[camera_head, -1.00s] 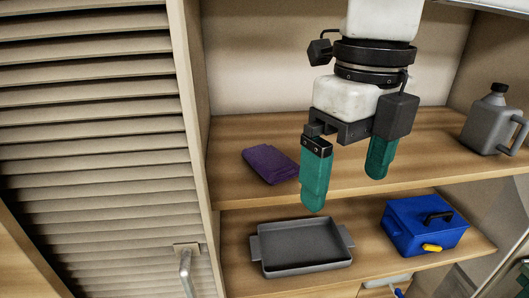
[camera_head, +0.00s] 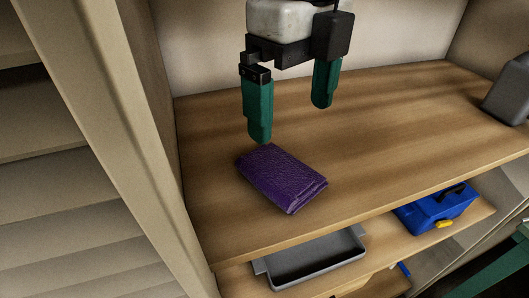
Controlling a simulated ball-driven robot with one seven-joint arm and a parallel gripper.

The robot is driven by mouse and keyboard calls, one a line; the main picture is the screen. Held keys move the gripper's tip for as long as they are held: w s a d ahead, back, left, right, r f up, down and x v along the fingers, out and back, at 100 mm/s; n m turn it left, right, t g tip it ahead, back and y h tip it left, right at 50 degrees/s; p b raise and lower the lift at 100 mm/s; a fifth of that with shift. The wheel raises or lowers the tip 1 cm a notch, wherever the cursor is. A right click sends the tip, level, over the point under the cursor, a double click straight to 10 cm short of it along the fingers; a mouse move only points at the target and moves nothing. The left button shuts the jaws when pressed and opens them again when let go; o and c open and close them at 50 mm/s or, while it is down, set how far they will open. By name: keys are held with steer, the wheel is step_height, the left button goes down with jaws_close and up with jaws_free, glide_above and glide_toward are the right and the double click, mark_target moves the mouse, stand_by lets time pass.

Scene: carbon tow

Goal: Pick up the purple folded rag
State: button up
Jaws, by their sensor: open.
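The purple folded rag (camera_head: 280,179) lies flat on the upper wooden shelf, left of the shelf's middle and close to its front edge. It is fully in view apart from its far edge near a fingertip. My gripper (camera_head: 291,122) is above and behind the rag in the picture. Its two green fingers are spread apart with nothing between them. The left fingertip shows just above the rag's far edge; I cannot tell if it touches.
The upper shelf (camera_head: 400,120) is clear around the rag. A grey jug (camera_head: 510,95) stands at the far right. A grey tray (camera_head: 315,262) and a blue box (camera_head: 437,207) are on the shelf below. A cabinet side post (camera_head: 110,100) rises on the left.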

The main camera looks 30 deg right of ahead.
glide_above(287, 166)
steer(key=f, duration=0.5)
steer(key=shift+a+f+p, duration=0.2)
steer(key=shift+p, duration=0.1)
steer(key=shift+d+f+p, duration=0.15)
steer(key=shift+f+p, duration=0.65)
steer(key=shift+f, duration=1.85)
steer(key=c, duration=0.9)
